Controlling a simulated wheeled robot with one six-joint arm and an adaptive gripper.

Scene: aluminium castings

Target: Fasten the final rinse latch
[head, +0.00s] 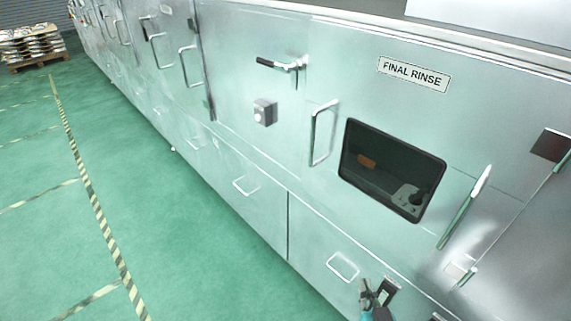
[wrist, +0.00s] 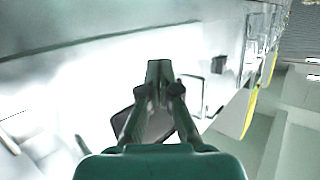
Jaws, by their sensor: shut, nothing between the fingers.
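The final rinse latch (head: 280,64) is a lever with a black grip on the steel panel in the head view, left of the FINAL RINSE label (head: 414,74). It lies roughly level, its black end pointing left and its bright pivot end at the right. My gripper (head: 376,288) is low at the bottom of the head view, below the window and well apart from the latch. In the wrist view my gripper (wrist: 159,68) has its fingers together and empty, in front of the blurred panel. I cannot make out the latch there.
A door handle (head: 323,133) and a dark window (head: 393,168) are below the label. A small grey box with a round knob (head: 265,112) is under the latch. Other handles stick out along the machine. Green floor at the left is clear, with a pallet of castings (head: 32,45) far off.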

